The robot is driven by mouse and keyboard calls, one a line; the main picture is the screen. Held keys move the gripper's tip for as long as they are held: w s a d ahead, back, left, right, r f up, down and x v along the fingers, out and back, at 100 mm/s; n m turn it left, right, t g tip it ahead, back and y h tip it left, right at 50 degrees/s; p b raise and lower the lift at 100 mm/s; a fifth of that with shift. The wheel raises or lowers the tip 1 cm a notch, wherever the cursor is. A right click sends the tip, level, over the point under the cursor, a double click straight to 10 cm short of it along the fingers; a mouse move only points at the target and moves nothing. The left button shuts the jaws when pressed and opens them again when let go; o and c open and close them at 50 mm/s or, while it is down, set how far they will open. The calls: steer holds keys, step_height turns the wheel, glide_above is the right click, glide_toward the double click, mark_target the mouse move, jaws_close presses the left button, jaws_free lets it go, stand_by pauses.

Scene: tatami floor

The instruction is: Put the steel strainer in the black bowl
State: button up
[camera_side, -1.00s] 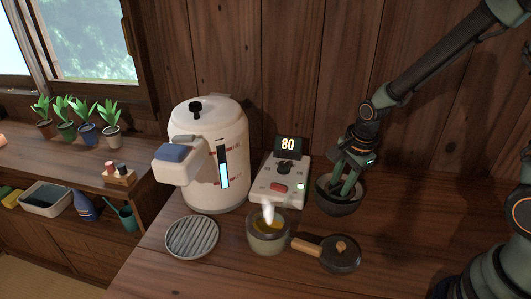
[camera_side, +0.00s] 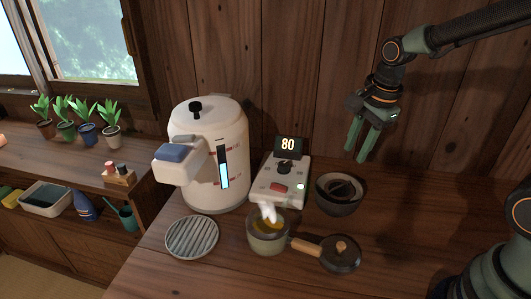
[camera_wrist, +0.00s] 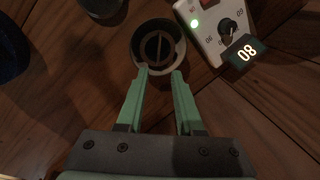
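The black bowl (camera_side: 338,208) stands upright on the wooden table, right of the control box. The strainer (camera_side: 342,188) sits inside it, looking dark, its lower part hidden by the bowl's wall. In the wrist view the strainer (camera_wrist: 159,46) shows as a round piece with a bar across it, within the rim of the bowl (camera_wrist: 136,46). My gripper (camera_side: 361,155) is above and to the right of the bowl, apart from it. Its two green fingers are spread and empty, as the wrist view of my gripper (camera_wrist: 159,73) also shows.
A control box (camera_side: 280,181) reading 80 stands left of the bowl.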

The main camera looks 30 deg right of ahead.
steer(key=s+r+n+t, duration=0.3)
steer(key=s+r+n, duration=0.3)
steer(key=n, duration=1.2)
steer(key=shift+s+a+r, duration=0.25)
steer(key=shift+a+r, duration=0.05)
steer(key=shift+r, duration=0.3)
